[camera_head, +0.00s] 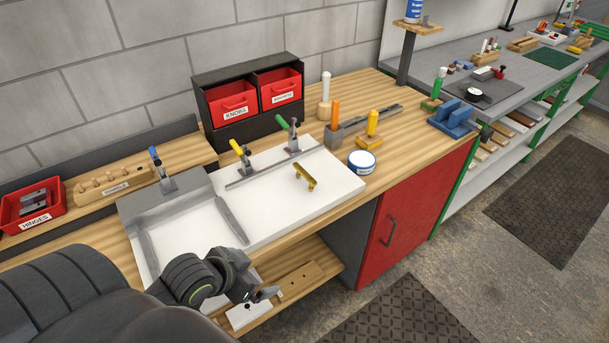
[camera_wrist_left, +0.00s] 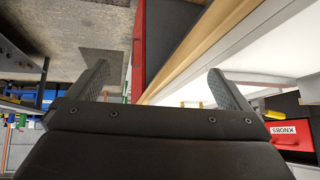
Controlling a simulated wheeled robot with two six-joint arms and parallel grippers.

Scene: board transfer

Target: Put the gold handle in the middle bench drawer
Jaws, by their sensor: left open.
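The gold handle (camera_head: 305,176) lies on the white board (camera_head: 345,187) on the wooden bench, near the board's right part. My left gripper (camera_head: 268,294) is in front of the bench's front edge, lower than the board and well apart from the handle. In the left wrist view my left gripper (camera_wrist_left: 158,75) has its two fingers spread with nothing between them. I cannot make out a middle bench drawer; my arm hides part of the bench front. My right gripper is out of view.
A wooden surface (camera_head: 323,270) with a holed block shows below the bench top. A red cabinet door (camera_head: 410,205) stands to its right. Toggle clamps, red bins (camera_head: 232,102) and a round tin (camera_head: 361,162) stand around the board. Floor in front is open.

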